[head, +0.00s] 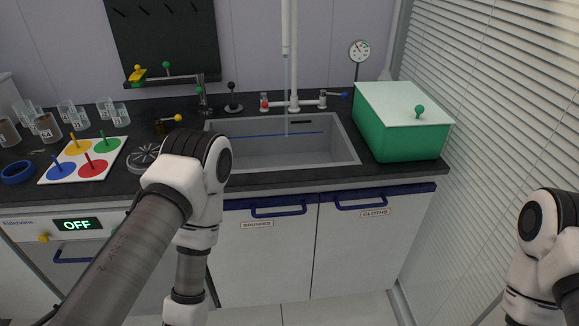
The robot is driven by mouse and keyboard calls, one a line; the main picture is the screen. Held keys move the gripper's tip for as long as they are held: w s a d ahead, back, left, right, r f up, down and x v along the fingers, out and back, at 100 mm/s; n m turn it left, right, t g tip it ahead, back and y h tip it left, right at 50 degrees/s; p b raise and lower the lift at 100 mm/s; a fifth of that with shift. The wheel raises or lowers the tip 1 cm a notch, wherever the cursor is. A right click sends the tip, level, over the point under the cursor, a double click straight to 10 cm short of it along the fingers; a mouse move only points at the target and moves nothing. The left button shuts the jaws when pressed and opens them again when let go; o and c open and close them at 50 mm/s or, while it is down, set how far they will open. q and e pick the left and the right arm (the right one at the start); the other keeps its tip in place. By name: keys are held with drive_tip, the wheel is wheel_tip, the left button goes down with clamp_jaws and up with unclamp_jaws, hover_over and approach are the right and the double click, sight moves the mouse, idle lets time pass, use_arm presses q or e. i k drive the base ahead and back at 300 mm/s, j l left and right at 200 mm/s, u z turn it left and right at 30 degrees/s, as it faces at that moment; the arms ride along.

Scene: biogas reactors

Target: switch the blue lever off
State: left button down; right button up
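The blue lever (337,94) sticks out to the right from the right end of the white tap (294,103) behind the sink. It lies roughly level. A faint pale-blue vertical streak (287,95), looking like running water, drops from the spout into the sink. A red knob (265,104) is on the tap's left end. My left arm crosses the lower left, bends in front of the counter and runs down out of the picture. My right arm shows only at the lower right edge. Neither gripper is in view, and neither arm is near the lever.
The grey sink (345,152) has a thin blue line across it. A green box (405,135) with a pale lid and a pressure gauge (359,50) stand to the right of the tap. Black- and green-knobbed fittings (232,97), a peg board (110,163) and several beakers stand left.

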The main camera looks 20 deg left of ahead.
sight(345, 95)
drive_tip(key=u, duration=0.75)
drive_tip(key=i+l+u, duration=0.25)
drive_tip(key=u, duration=0.25)
drive_tip(key=i+l, duration=0.65)
drive_tip(key=l, duration=0.25)
